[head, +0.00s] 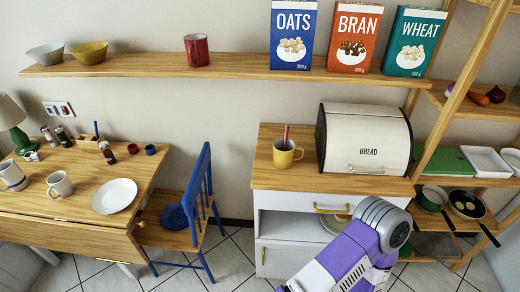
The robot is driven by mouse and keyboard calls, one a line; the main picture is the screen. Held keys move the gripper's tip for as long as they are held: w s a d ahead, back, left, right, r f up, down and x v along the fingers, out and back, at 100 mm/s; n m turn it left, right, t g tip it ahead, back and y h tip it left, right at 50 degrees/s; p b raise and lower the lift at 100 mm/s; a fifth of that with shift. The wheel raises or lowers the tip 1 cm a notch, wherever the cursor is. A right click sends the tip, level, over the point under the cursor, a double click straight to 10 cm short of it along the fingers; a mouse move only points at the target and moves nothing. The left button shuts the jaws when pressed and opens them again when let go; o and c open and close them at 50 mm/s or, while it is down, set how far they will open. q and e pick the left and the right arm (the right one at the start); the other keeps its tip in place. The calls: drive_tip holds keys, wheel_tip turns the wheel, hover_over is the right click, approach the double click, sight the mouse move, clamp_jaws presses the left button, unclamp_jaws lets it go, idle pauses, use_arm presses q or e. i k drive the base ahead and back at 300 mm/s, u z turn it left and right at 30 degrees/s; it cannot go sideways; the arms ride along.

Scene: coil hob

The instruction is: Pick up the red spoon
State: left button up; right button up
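A red spoon (285,136) appears to stand nearly upright in a yellow mug (287,155). Only its thin handle shows above the rim; the rest is hidden inside the mug. The mug sits on the wooden top of a white cabinet, left of the bread bin. A purple and grey link of my own arm rises from the bottom in front of the cabinet. No gripper fingers show in the head view.
The white bread bin (366,140) stands right of the mug. A wall shelf (150,66) with bowls, a red mug and cereal boxes runs above. A blue chair (195,205) and a table (85,180) stand left. A rack (433,150) with pans stands right.

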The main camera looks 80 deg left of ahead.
sight(287, 128)
drive_tip(key=u, duration=2.05)
